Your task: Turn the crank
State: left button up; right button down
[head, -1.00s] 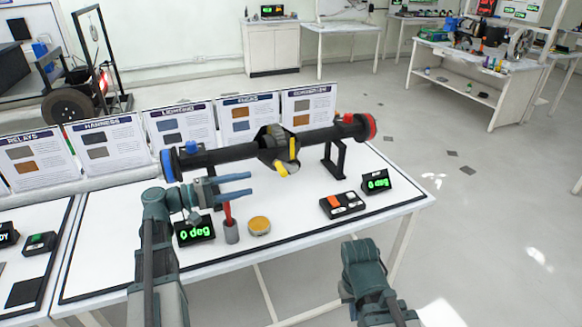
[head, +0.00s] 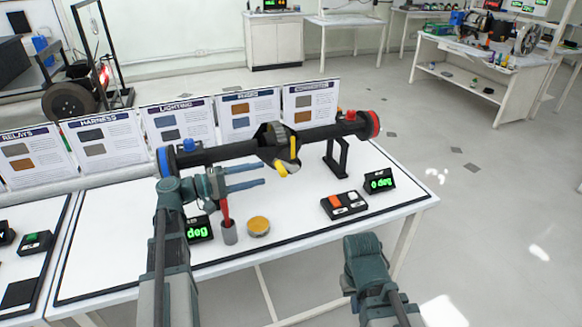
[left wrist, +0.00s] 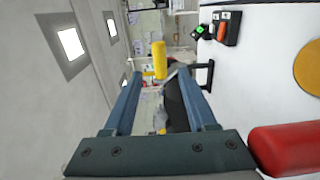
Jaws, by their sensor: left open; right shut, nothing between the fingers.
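The crank's yellow handle (head: 282,169) sticks out from the dark hub (head: 272,143) at the middle of a black axle (head: 225,151). My left gripper (head: 261,174) is open, its blue fingers pointing right toward the handle, with a small gap to it in the head view. In the left wrist view the yellow handle (left wrist: 159,60) shows between and beyond the open fingertips (left wrist: 156,77). I see no grip on it. Of my right arm only teal and dark links show at the lower right; its fingers are not visible.
A grey cup (head: 229,232) with a red-handled tool (head: 224,211) stands below my left gripper, beside a yellow-topped disc (head: 258,226). A switch box (head: 344,204) and a "0 deg" display (head: 379,182) stand at the right. Another display (head: 199,229) is partly hidden. The table's front right is clear.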

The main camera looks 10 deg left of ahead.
pick_arm(q)
jog(key=x, duration=1)
jog(key=shift+w+d, duration=0.25)
jog(key=shift+d, duration=0.05)
grip_shut()
dwell(1.0)
